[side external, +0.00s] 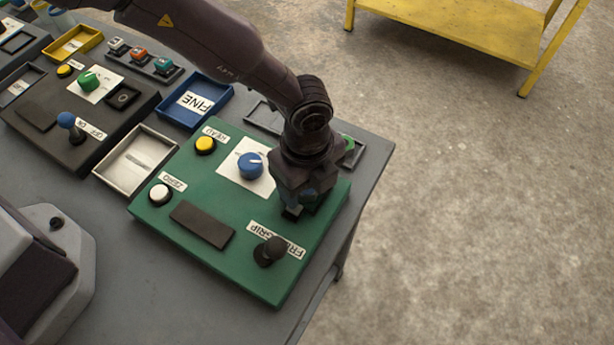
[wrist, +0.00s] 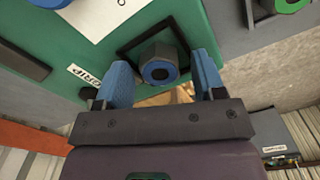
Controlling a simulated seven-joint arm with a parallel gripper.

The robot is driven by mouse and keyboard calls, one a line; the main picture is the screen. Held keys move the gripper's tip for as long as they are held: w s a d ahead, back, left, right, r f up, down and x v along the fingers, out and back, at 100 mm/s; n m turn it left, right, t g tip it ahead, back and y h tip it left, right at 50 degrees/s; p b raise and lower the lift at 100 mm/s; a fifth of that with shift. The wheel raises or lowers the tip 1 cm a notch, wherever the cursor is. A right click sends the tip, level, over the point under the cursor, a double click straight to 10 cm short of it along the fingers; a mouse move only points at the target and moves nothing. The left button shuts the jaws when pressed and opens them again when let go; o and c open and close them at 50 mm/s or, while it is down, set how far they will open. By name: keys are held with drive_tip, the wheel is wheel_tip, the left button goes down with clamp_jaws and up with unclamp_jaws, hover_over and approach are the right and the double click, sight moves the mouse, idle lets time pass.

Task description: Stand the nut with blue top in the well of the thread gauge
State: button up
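The thread gauge is the green panel box (side external: 190,250), and it also fills the upper left of the wrist view (wrist: 45,35). Its well shows in the wrist view as a black square frame (wrist: 126,51). The dark nut with blue top (wrist: 159,72) is at this well, blue ring facing my camera. The nut's lower part is hidden, so I cannot tell how deep it sits. My gripper (wrist: 162,68) points down at the gauge with its blue-padded fingers on either side of the nut, gaps showing. In the side view my gripper (side external: 294,212) hides the nut and well.
The gauge carries a blue knob (side external: 250,165), a yellow button (side external: 205,145), a white button (side external: 160,194) and a black post (side external: 270,251). A green-topped part (side external: 347,142) lies behind my gripper. A blue FINE tray (side external: 222,100) and a metal tray (side external: 155,141) stand left.

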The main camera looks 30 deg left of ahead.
wheel_tip(320, 180, up, 12)
drive_tip(key=shift+r, duration=0.15)
idle(0.5)
drive_tip(key=shift+r, duration=0.1)
drive_tip(key=s+a+r+n+t, duration=0.25)
drive_tip(key=a+r+n, duration=0.75)
drive_tip(key=a+r, duration=0.7)
drive_tip(key=s+a+r+n+t, duration=0.1)
drive_tip(key=s+a+n+t, duration=0.2)
drive_tip(key=s+a+n, duration=0.9)
drive_tip(key=shift+s+a+r, duration=0.15)
drive_tip(key=shift+s+a, duration=0.55)
drive_tip(key=shift+a, duration=0.55)
